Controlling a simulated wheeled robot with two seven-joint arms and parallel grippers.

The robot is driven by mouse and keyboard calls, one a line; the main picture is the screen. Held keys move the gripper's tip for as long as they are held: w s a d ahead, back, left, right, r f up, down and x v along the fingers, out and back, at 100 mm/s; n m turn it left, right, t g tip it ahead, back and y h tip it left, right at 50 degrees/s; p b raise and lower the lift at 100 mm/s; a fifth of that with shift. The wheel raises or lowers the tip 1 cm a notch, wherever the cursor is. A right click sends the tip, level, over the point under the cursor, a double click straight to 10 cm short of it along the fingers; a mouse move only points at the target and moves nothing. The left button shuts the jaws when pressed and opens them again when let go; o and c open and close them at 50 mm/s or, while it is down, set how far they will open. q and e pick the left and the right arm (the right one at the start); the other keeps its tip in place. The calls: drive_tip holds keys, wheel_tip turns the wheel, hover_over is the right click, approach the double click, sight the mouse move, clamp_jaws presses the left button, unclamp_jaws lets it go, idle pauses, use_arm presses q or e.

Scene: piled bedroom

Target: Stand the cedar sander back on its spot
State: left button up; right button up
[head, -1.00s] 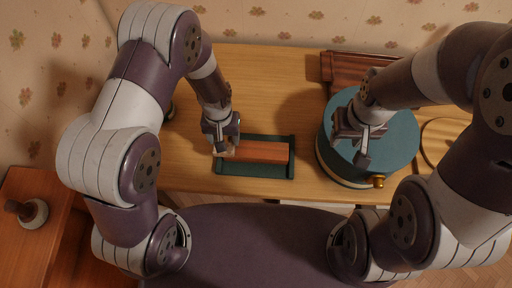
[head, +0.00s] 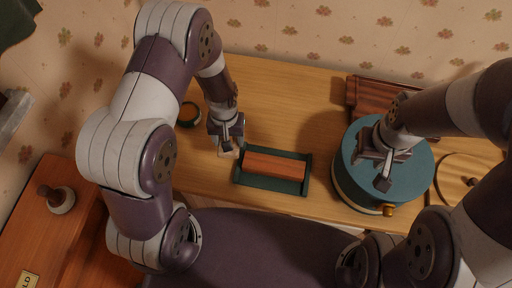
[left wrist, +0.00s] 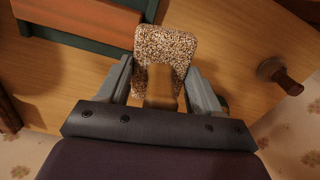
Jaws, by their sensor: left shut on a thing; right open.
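My left gripper (head: 227,143) is shut on a speckled brown piece with a tan wooden grip, which looks like the cedar sander (left wrist: 178,45). In the left wrist view the grip sits between the two fingers, with the speckled part beyond them. In the head view only a small pale bit of the sander (head: 228,154) shows, just left of the green tray. I cannot tell whether it touches the table. My right gripper (head: 382,170) is open and empty above the round teal box. No marked spot for the sander is clear to me.
The green tray (head: 239,180) holds a reddish wooden block (head: 275,167). The teal box (head: 357,147) has a brass knob. A dark-handled piece (head: 60,200) is on the lower left side table. Bare tabletop lies behind the tray.

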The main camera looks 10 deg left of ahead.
use_arm(q)
drive_tip(key=a+f+n, duration=0.1)
drive_tip(key=a+f, duration=0.2)
drive_tip(key=a, duration=0.8)
drive_tip(key=shift+s+n+b, duration=0.3)
drive_tip(key=shift+s+b, duration=0.05)
drive_tip(key=shift+s, duration=0.1)
wheel_tip(320, 180, down, 5)
drive_tip(key=b, duration=0.4)
drive_tip(key=shift+f, duration=0.55)
drive_tip(key=shift+r, duration=0.1)
